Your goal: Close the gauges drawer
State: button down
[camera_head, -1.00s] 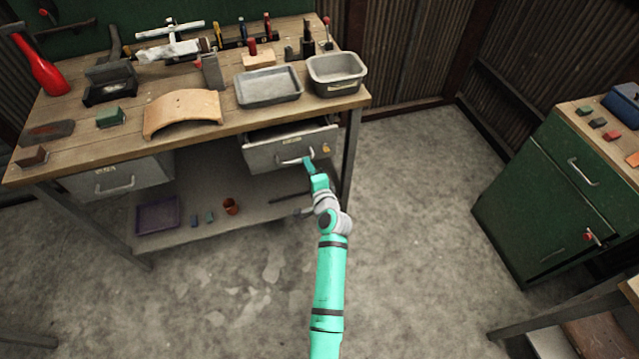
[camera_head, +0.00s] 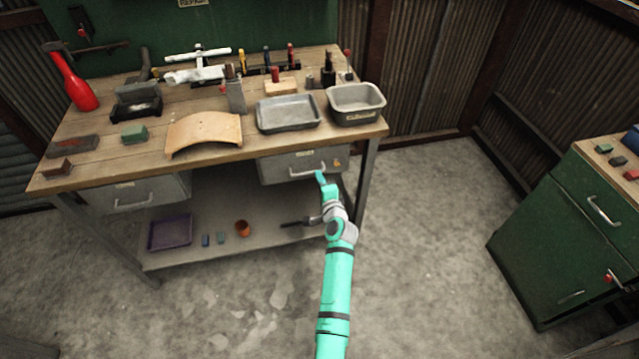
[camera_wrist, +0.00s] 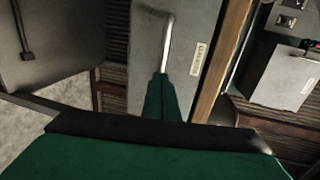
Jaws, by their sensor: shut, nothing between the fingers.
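The gauges drawer is most likely the grey drawer (camera_head: 283,166) under the right end of the workbench; its label is too small to read. Its front now sits close under the bench top, and no open interior shows. It has a curved metal handle (camera_head: 308,171) and a small yellowish tag. My gripper (camera_head: 321,177) is shut and empty, just in front of the drawer at the handle. In the wrist view the drawer front (camera_wrist: 150,60) appears turned on its side, with the green fingers (camera_wrist: 160,95) at the handle's end; I cannot tell if they touch.
A second grey drawer (camera_head: 140,192) hangs under the bench's left side. The wooden bench top (camera_head: 100,150) carries trays and tools. A lower shelf (camera_head: 190,255) holds a purple tray and small items. A green cabinet (camera_head: 555,235) stands at right. The floor between is clear.

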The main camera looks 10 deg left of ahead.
jog(key=v, duration=1.4)
jog(key=shift+w, duration=0.15)
jog(key=s+d+f+n+h, duration=0.2)
jog(key=s+d+f+h, duration=0.15)
jog(key=s, duration=0.85)
jog(key=s+d+f+n+h, duration=0.2)
jog(key=s+f, duration=0.2)
jog(key=s, duration=0.9)
jog(key=s+r+n, duration=0.4)
jog(key=s+r, duration=0.2)
jog(key=s, duration=0.5)
jog(key=s+r+n, duration=0.5)
jog(key=s+r, duration=0.1)
jog(key=s, duration=0.5)
jog(key=shift+d+r+t+h, duration=0.2)
jog(key=shift+r+t+h, duration=0.05)
jog(key=shift+t+h, duration=0.15)
